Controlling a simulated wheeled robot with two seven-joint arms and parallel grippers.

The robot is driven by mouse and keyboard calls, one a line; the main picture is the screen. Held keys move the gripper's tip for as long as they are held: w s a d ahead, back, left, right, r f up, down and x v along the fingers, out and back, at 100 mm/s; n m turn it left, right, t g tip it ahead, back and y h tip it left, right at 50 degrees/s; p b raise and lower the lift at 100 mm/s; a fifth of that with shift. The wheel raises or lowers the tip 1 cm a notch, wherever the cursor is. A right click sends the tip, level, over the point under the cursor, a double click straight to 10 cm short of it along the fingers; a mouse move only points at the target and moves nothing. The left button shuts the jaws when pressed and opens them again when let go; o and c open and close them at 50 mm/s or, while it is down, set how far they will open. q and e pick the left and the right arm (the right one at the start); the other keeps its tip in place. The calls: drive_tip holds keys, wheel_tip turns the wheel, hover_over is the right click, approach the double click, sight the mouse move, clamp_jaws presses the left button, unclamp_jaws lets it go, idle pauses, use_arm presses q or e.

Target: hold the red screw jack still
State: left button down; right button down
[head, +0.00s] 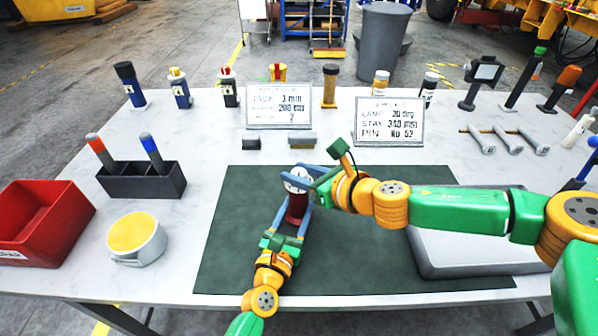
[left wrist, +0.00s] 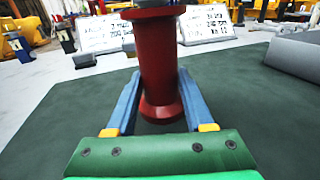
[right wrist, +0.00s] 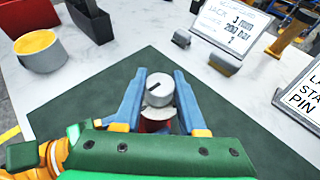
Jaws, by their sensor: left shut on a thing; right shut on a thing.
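The red screw jack (head: 297,207) stands upright on the dark green mat (head: 235,245). In the left wrist view its red body (left wrist: 160,65) stands between the blue fingers of my left gripper (left wrist: 158,88), which is shut on it. In the right wrist view a round grey-white knob with a dark line (right wrist: 159,90) tops the jack, and my right gripper (right wrist: 160,88) is shut on this knob. In the head view my left gripper (head: 290,225) is low at the body and my right gripper (head: 300,178) is at the top, partly hiding it.
A grey tray (head: 440,262) lies right of the mat under my right arm. Two signs (head: 278,105) (head: 389,120) and two small grey blocks (head: 252,142) (head: 302,140) stand behind. A red bin (head: 38,222), yellow-topped tin (head: 136,238) and black holder (head: 142,182) are at left.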

drive_tip(key=shift+m+h, duration=0.3)
drive_tip(key=shift+h, duration=0.1)
drive_tip(key=m+t+h, duration=0.2)
drive_tip(key=m+h, duration=0.1)
drive_tip(key=m+t+h, duration=0.1)
drive_tip(key=m+h, duration=0.2)
drive_tip(key=h, duration=0.1)
drive_tip(key=shift+a+m+t, duration=0.1)
drive_tip(key=shift+m+t, duration=0.2)
drive_tip(key=shift+m, duration=0.1)
drive_tip(key=m+g+h, duration=0.1)
drive_tip(key=m+h, duration=0.5)
drive_tip(key=h, duration=0.1)
drive_tip(key=shift+h, duration=0.3)
drive_tip(key=shift+m+g, duration=0.4)
drive_tip(key=shift+c, duration=2.4)
unclamp_jaws()
